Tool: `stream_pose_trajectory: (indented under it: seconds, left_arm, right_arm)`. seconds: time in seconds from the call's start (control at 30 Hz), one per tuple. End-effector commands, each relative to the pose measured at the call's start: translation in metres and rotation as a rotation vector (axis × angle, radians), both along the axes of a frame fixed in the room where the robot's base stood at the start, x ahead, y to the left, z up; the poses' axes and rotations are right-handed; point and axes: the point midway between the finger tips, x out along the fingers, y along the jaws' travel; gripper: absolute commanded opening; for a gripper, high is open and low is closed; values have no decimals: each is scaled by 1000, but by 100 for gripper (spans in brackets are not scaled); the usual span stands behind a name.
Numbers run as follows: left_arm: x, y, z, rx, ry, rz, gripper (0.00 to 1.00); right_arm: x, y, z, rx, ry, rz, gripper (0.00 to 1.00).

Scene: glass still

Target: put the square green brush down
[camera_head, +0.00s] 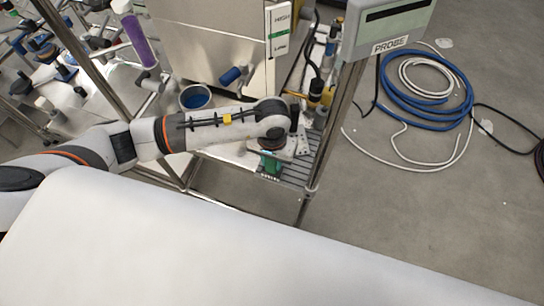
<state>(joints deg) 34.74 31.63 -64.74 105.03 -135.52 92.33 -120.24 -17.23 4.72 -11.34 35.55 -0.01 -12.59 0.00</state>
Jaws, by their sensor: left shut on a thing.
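The square green brush (270,163) shows low at the end of my left arm, over the slatted right end of the metal shelf. Its top is partly hidden by my wrist. My left gripper (272,151) is shut on the brush from above. I cannot tell whether the bristles touch the slats (290,174). My right gripper does not show.
A metal post (335,125) stands right of the brush, with a grey PROBE box (388,28) on top. A steel cabinet (205,45) and a blue-lined pot (195,97) are behind my arm. Blue and white hoses (425,92) lie coiled on the floor.

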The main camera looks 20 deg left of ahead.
Motion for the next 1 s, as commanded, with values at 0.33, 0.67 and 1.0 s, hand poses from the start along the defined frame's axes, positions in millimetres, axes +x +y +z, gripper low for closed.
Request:
stream_pose_trajectory:
  seconds: [0.33, 0.67, 1.0]
  left_arm:
    - [0, 0, -3, 0, -2, -1, 30]
    - [0, 0, -2, 0, -1, 0, 51]
    - [2, 0, 27, -1, -8, -3, 51]
  right_arm:
    - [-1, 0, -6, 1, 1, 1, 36]
    - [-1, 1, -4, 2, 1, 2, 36]
    - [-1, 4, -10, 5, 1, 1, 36]
